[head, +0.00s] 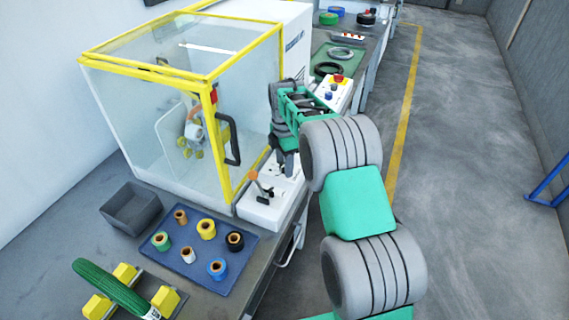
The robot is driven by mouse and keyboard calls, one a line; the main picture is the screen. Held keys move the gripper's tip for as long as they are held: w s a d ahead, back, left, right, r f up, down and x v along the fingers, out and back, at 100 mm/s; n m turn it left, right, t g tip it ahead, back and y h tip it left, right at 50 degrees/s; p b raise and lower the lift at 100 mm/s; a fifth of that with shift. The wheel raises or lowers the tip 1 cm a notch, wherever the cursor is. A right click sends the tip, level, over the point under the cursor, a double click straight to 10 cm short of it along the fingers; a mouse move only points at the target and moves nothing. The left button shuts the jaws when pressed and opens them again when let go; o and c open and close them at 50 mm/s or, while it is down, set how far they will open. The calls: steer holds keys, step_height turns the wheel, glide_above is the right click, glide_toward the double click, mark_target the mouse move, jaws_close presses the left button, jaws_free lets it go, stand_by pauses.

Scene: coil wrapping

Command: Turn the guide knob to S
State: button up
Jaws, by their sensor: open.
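My gripper (285,168) points down over the white control panel (262,212) on the front right of the wrapping machine. The jaws are open, but their tips are small and partly hidden by my own wrist. A small dark part shows on the panel close below the fingertips; I cannot tell whether it is the guide knob or whether the fingers touch it. No letter S or other marking is readable. A lever with an orange top (254,176) stands on the panel, left of and nearer than my gripper.
The machine's yellow-framed clear enclosure (150,140) stands close left of my gripper. A blue mat (208,270) with several tape rolls, a grey bin (131,208) and a green coil (108,285) on yellow blocks are nearer. A button box (335,92) stands behind. Floor at right is clear.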

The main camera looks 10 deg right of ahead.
step_height(320, 180, up, 8)
steer(key=shift+w+f+b, duration=0.1)
steer(key=shift+b, duration=0.25)
steer(key=shift+s+r, duration=0.25)
steer(key=shift+r, duration=0.1)
steer(key=s+r+m+t, duration=0.1)
steer(key=s+r+m, duration=0.2)
steer(key=s+m, duration=0.3)
steer(key=s+r+m+t, duration=0.1)
steer(key=s+r+m, duration=0.2)
steer(key=s+m, duration=0.35)
steer(key=s+f+m, duration=0.2)
steer(key=s+m, duration=0.2)
steer(key=s, duration=0.4)
steer(key=s+f+m+t, duration=0.1)
steer(key=s+f+m, duration=0.1)
steer(key=s, duration=0.6)
steer(key=shift+f+m+t, duration=0.3)
steer(key=shift+f+m, duration=0.05)
steer(key=shift+m, duration=0.5)
steer(key=shift+d, duration=0.1)
steer(key=shift+c, duration=0.2)
